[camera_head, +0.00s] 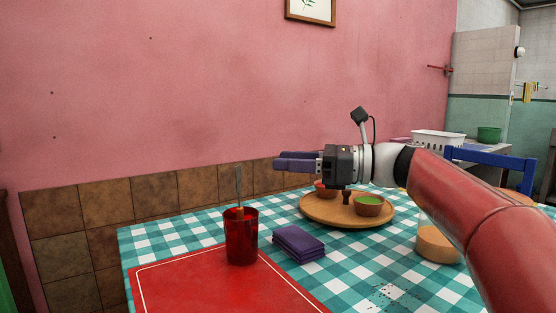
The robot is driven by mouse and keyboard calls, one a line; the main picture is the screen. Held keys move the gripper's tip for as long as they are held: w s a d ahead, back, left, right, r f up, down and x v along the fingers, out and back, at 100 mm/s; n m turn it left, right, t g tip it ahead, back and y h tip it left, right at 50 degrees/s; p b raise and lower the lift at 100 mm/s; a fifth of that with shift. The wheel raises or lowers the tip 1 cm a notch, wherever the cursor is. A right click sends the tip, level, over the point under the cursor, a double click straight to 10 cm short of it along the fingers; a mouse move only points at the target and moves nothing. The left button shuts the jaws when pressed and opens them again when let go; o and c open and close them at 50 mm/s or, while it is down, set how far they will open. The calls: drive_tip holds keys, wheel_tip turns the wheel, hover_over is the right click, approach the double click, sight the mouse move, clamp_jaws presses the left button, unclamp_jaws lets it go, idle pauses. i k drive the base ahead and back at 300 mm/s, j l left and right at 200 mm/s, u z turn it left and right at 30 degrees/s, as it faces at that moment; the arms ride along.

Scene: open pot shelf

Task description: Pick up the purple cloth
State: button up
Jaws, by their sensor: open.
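The purple cloth (299,243) lies folded in a small flat stack on the teal-and-white checked tablecloth. It is just right of a red cup and in front of a round wooden tray. My gripper (276,161) is held in the air above and behind the cloth in the picture, pointing left. Its purple-grey fingers hold nothing and do not touch the cloth. The gap between the fingers is hard to see from this side view, but the jaws are open. The cloth is fully in view.
The wooden tray (325,214) carries small bowls, one with green contents (369,201). A tan-filled container (437,246) stands right, partly behind my arm. A tiled wall (150,204) is behind the table.

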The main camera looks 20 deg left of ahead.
sight(302, 247)
drive_tip(key=l, duration=0.75)
drive_tip(key=i+l, duration=0.1)
drive_tip(key=l, duration=0.65)
